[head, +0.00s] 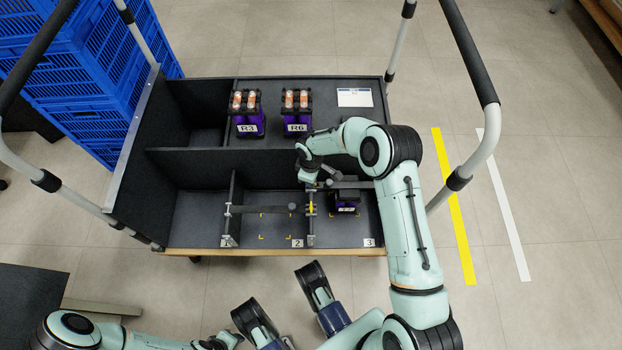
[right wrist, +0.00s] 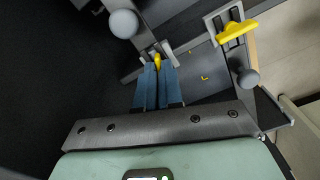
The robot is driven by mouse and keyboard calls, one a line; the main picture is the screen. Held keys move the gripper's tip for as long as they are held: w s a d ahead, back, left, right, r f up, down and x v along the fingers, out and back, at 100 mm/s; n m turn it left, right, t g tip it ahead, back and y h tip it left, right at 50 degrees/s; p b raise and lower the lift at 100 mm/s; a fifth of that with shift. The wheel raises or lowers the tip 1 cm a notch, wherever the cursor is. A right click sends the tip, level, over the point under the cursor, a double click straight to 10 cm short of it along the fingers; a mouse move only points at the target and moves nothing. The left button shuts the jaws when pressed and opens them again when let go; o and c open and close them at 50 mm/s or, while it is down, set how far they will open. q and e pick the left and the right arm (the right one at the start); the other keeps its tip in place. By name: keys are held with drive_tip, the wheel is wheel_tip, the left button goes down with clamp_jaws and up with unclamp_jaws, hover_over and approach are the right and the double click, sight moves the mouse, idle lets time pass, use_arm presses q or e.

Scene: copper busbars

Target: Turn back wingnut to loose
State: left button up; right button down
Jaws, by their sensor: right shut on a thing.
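My right gripper (head: 318,184) reaches down at the divider between the middle and right front bays of the cart. In the right wrist view its two blue fingers (right wrist: 157,84) are shut on a yellow wingnut (right wrist: 157,61), mostly hidden between the tips. A second yellow wingnut (right wrist: 238,31) shows clear of the fingers, on a grey bracket nearer the cart's front edge. Yellow also shows on the divider in the head view (head: 311,208). My left gripper (head: 222,342) is low at the bottom edge, cut off and too unclear to read.
Grey round knobs (right wrist: 123,24) and clamp bars stand close to the right fingers. A dark purple unit (head: 345,201) sits in the right front bay, partly under my arm. Units R3 (head: 249,124) and R6 (head: 296,124) stand behind.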

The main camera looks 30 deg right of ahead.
drive_tip(key=shift+n, duration=2)
drive_tip(key=c, duration=1.3)
unclamp_jaws()
drive_tip(key=shift+r, duration=0.1)
use_arm(q)
drive_tip(key=w+d+r+t+p, duration=0.1)
drive_tip(key=w+r+t+p, duration=0.1)
drive_tip(key=w+r, duration=0.3)
drive_tip(key=shift+w+r+m+t+p, duration=0.35)
drive_tip(key=shift+w+p, duration=0.5)
drive_tip(key=shift+w, duration=0.3)
use_arm(e)
wheel_tip(320, 180, up, 13)
drive_tip(key=shift+r, duration=0.1)
use_arm(q)
drive_tip(key=shift+s, duration=0.1)
